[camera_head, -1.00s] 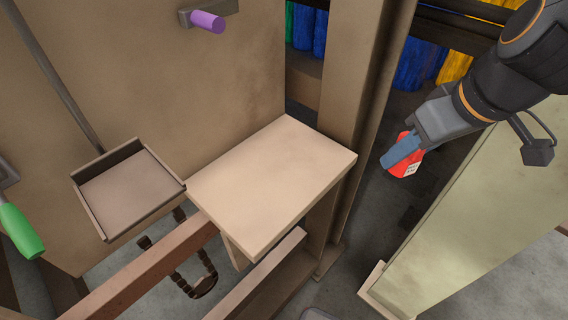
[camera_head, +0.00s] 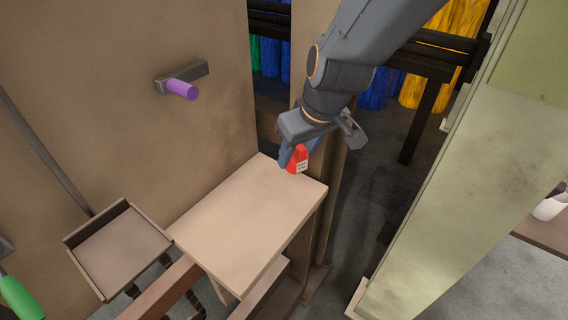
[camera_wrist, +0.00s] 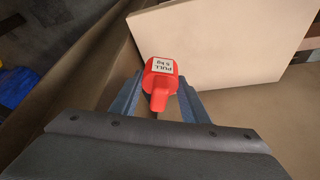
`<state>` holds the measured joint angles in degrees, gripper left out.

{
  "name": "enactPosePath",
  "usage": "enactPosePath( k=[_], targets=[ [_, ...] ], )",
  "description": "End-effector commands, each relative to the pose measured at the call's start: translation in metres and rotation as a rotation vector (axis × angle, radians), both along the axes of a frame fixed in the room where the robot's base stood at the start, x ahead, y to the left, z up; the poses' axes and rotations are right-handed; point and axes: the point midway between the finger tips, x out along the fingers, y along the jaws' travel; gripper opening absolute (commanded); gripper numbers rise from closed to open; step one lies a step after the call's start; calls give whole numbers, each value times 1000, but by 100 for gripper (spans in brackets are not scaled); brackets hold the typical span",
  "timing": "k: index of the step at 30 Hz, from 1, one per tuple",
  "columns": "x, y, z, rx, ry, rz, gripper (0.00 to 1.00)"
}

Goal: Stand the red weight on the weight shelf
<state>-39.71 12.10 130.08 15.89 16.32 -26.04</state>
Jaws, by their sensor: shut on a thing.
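The red weight (camera_head: 299,161) has a white label and shows at the back right corner of the pale wooden shelf (camera_head: 248,222). My gripper (camera_head: 290,157) is shut on it. In the wrist view the weight (camera_wrist: 162,69) sits between the two blue-grey fingers of my gripper (camera_wrist: 158,98), label facing up the picture. The shelf (camera_wrist: 230,42) shows there beyond the weight and to its right. The weight overlaps the shelf's near left corner in that view. I cannot tell whether it touches the shelf. The shelf top is bare.
A rimmed tray (camera_head: 120,250) stands left of the shelf. A green handle (camera_head: 20,298) is at the far left. A tall pale green panel (camera_head: 440,190) stands at right.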

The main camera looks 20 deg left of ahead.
Motion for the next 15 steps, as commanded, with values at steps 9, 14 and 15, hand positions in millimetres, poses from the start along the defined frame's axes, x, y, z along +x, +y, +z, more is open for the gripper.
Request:
enactPosePath(
  k=[9,14,15],
  targets=[
    [8,29,-25,-2,3,-1,12],
    [8,29,-36,0,1,0,12],
    [8,29,-40,-2,3,-1,12]
  ],
)
